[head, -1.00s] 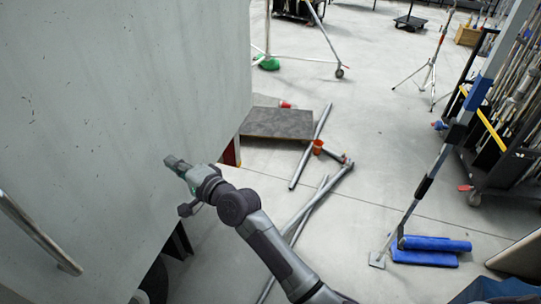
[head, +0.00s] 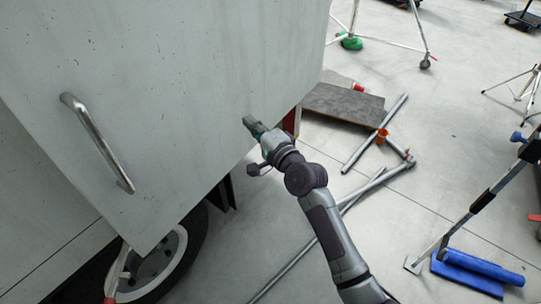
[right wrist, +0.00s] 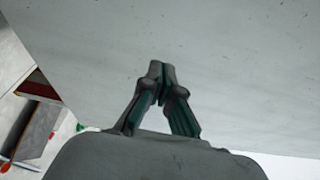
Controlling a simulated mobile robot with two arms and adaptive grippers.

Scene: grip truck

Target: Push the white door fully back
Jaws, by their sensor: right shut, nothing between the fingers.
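The white door (head: 185,75) is a large flat panel with small dark marks, filling the upper left of the head view. It stands out from the truck body (head: 35,215), leaving the wheel below partly showing. A metal bar handle (head: 97,143) is on its face. My right gripper (head: 250,123) is shut and empty, its tips at the door's face near the lower right edge. In the right wrist view the shut fingers (right wrist: 161,75) point at the door (right wrist: 230,60); whether they touch it is not clear. My left gripper is not in view.
A truck wheel (head: 160,262) is below the door. A pole stand with blue pads (head: 480,270) is at lower right. Open floor lies between them.

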